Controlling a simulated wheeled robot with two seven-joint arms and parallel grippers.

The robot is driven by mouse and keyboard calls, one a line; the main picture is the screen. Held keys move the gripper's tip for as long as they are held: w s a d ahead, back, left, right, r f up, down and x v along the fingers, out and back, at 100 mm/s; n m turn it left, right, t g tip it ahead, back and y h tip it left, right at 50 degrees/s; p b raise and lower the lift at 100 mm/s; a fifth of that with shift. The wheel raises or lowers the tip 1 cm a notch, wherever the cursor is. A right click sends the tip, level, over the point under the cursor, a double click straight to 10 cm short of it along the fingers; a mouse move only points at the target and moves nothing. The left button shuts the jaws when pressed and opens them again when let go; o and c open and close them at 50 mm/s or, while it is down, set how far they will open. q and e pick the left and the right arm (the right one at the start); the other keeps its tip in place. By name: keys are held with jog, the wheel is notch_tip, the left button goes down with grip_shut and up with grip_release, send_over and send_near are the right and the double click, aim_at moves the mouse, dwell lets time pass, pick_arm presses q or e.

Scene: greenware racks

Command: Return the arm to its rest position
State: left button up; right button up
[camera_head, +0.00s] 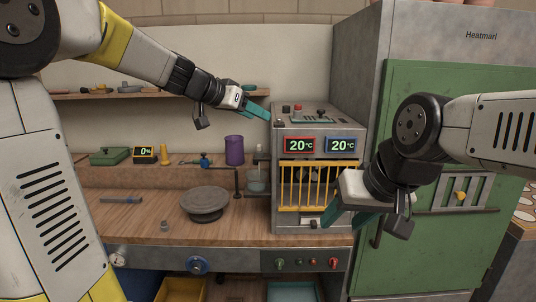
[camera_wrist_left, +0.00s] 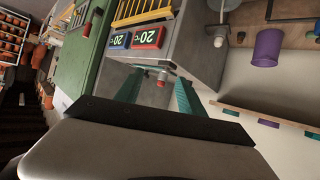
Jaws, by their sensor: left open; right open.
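In the head view my left gripper (camera_head: 264,104) is raised in front of the back wall, at the upper left of the grey kiln box (camera_head: 318,131). Its teal fingers are apart and hold nothing.
The box has a yellow barred door (camera_head: 302,187) and two 20 °C displays. A green cabinet (camera_head: 440,110) stands to the right. On the wooden bench are a dark turntable (camera_head: 205,202), a purple cup (camera_head: 234,150) and a green box (camera_head: 109,156). A wall shelf (camera_head: 150,94) runs behind my left arm.

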pick_arm(q)
jog(key=s+a+f+n+g+y, duration=0.1)
jog(key=s+a+f+n+y, duration=0.1)
jog(key=s, duration=0.7)
jog(key=s+a+f+n+y, duration=0.2)
jog(key=s+a+f+n, duration=0.1)
jog(key=s+f, duration=0.4)
jog(key=s+a+f+n+g+y, duration=0.1)
jog(key=s+a+f, duration=0.4)
jog(key=s, duration=0.6)
jog(key=shift+s+n+g+y, duration=0.3)
jog(key=shift+n+y, duration=0.4)
jog(key=shift+y, duration=0.1)
